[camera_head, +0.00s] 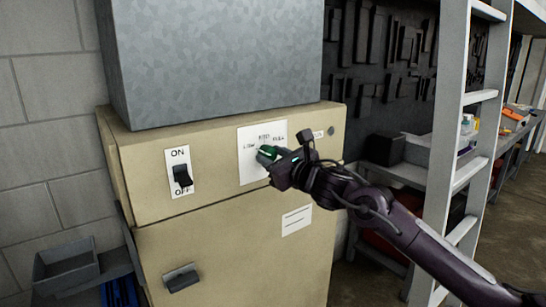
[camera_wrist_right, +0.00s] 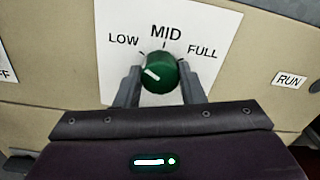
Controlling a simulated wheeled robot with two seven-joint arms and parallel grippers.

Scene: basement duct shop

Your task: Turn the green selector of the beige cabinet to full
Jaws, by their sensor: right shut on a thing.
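The beige cabinet (camera_head: 230,250) stands against a block wall in the head view. Its green selector (camera_head: 267,151) sits on a white label plate (camera_head: 250,170). In the right wrist view the selector (camera_wrist_right: 163,72) is a round knob below the words LOW, MID and FULL. Its white mark lies on the knob's left part and slants up-left, toward the LOW side. My right gripper (camera_head: 274,158) is shut on the selector; in the right wrist view its fingers (camera_wrist_right: 162,88) flank the knob left and right. My left gripper is not in view.
A black ON/OFF switch (camera_head: 182,176) is left of the selector. A grey metal box (camera_head: 215,60) rises from the cabinet top. A RUN label (camera_wrist_right: 289,80) is at the right. A grey ladder (camera_head: 452,120) stands right of the cabinet, near my right arm.

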